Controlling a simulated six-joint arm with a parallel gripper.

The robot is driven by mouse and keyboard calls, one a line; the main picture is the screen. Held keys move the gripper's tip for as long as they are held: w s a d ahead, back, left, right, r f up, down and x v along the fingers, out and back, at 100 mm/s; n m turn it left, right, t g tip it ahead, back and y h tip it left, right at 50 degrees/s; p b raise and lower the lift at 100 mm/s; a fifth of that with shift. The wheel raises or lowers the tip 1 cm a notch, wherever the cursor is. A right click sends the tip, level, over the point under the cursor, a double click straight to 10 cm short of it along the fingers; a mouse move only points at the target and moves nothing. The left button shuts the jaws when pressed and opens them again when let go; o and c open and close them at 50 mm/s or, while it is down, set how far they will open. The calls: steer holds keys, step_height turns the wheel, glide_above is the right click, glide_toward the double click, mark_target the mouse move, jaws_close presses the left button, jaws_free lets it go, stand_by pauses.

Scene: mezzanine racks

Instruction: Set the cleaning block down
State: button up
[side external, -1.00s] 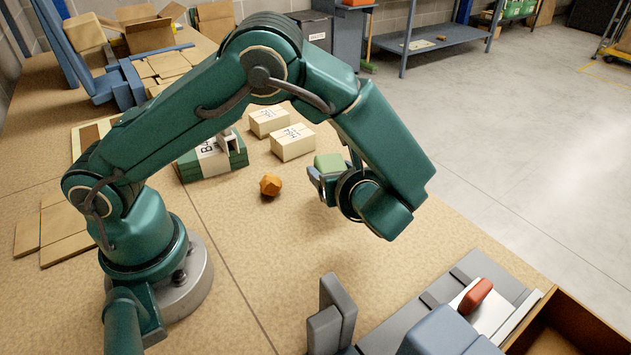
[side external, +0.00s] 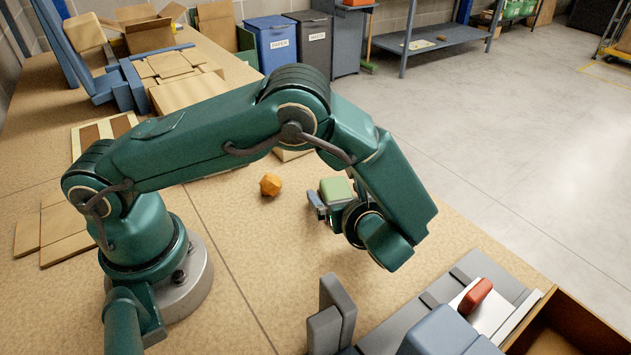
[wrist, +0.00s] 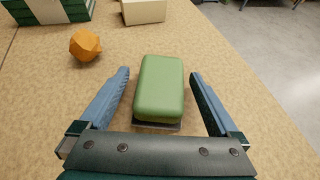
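The cleaning block (wrist: 160,88) is a rounded green block with a thin dark underside. In the wrist view it lies between the two blue fingers of my gripper (wrist: 159,74), with a clear gap on each side. The fingers are open and do not touch it. The block appears to rest upright on the tan worktop (wrist: 232,70). In the side view the green block (side external: 336,190) shows beside my gripper (side external: 318,205), and my wrist partly hides its lower part.
An orange faceted lump (side external: 270,185) lies left of the block. Pale boxes, one seen in the wrist view (wrist: 143,11), stand beyond. A grey fixture with a red block (side external: 475,297) and an open brown box (side external: 565,330) are at the front right. Bare worktop surrounds the block.

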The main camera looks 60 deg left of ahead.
steer(key=v, duration=1.2)
steer(key=shift+w+a+r, duration=0.1)
steer(key=s+a+r+n+h, duration=0.4)
steer(key=s+r+n+h, duration=0.1)
steer(key=n, duration=0.6)
steer(key=s+a+r+n+t+h, duration=0.1)
steer(key=s+a+r+n+h, duration=0.3)
steer(key=n, duration=0.7)
steer(key=s+r+h, duration=0.1)
steer(key=s+h, duration=0.1)
steer(key=h, duration=0.1)
steer(key=shift+s, duration=0.25)
